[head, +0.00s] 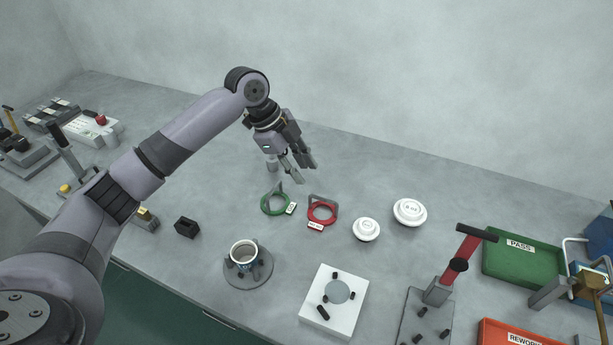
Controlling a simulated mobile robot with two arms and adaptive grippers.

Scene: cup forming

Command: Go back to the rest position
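My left arm comes in from the left and arches over the table. My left gripper (298,166) hangs above the back of the grey table (380,175), pointing down, with its fingers apart and nothing between them. It is above and behind a green ring (267,206) and a red ring (321,221), apart from both. My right gripper is not in the head view. A white cup (242,250) stands upright on a round grey base (248,279) at the front middle.
Two white round pieces (366,229) (410,211) lie right of the rings. A white block with pegs (348,317) and a red-handled lever press (462,262) stand in front. A green PASS tray (521,263) and an orange REWORK tray (500,333) are at right. A keypad box (92,127) is at left.

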